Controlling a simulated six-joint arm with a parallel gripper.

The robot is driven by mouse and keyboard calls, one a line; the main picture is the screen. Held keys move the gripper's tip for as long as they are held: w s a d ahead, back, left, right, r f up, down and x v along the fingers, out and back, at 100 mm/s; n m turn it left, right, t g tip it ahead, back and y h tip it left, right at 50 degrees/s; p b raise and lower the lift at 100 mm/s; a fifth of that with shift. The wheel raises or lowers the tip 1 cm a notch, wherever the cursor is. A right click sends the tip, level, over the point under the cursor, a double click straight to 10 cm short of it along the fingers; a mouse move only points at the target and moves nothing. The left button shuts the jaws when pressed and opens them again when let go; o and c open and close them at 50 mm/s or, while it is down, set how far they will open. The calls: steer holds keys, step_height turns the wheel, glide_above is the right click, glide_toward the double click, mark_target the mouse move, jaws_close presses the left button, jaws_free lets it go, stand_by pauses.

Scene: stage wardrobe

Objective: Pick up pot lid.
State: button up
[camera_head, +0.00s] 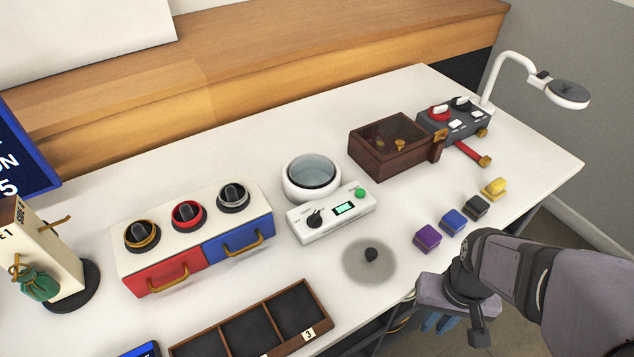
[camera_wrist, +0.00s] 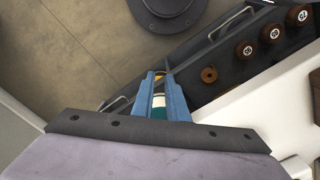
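The pot lid is a round, see-through grey disc (camera_head: 352,268) with a dark knob (camera_head: 371,254) on top. It lies flat on the white table, in front of the pot and its control box. The white pot (camera_head: 290,187) stands uncovered behind it. My gripper (camera_head: 437,324) is off the table's front edge, to the right of and nearer than the lid, with its blue fingers pointing down. In the wrist view the fingers (camera_wrist: 160,88) are apart, with a striped yellow, white and teal thing seen between them; I see no grip on it. The lid is not visible there.
Purple (camera_head: 429,237), blue, dark and yellow blocks stand in a row right of the lid. A compartment tray (camera_head: 319,314) lies front left. A drawer box (camera_head: 195,237) stands left, a brown box (camera_head: 378,160) behind. Dark shelving with round knobs (camera_wrist: 244,50) shows in the wrist view.

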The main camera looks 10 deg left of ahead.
stand_by(0.4)
steer(key=o, duration=2.2)
steer(key=shift+r, duration=0.1)
